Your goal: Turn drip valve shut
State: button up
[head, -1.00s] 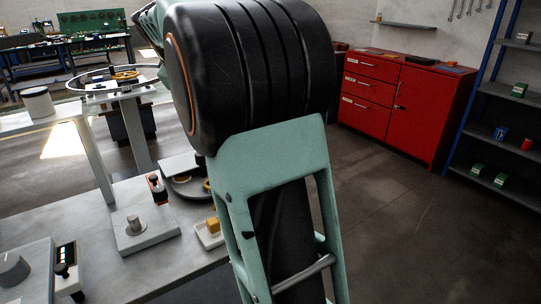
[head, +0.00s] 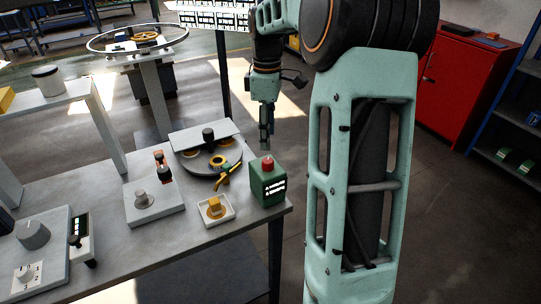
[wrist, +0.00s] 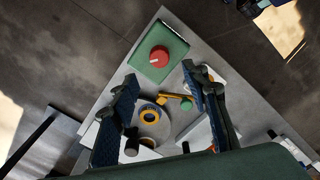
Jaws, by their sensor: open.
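A green box (head: 270,190) with white lettering stands at the right corner of the grey table. A round red knob (head: 267,163) is on its top. In the wrist view the red knob (wrist: 159,56) has a short white line, and the green box (wrist: 172,43) lies beyond the fingertips. Which part is the drip valve is not labelled, but the red knob looks like a valve handle. My gripper (head: 266,142) points down above the green box, apart from it. In the wrist view my gripper (wrist: 158,72) has its two fingers wide apart, with nothing held.
A white tray (head: 229,211) with a yellow piece sits in front. A grey block with a knob (head: 142,198) stands further left. Beyond the table's right edge is open floor.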

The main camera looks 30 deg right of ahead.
aim_at(268, 161)
notch_tip(268, 161, down, 9)
jog(key=shift+r, duration=0.1)
jog(key=shift+c, duration=0.6)
grip_shut()
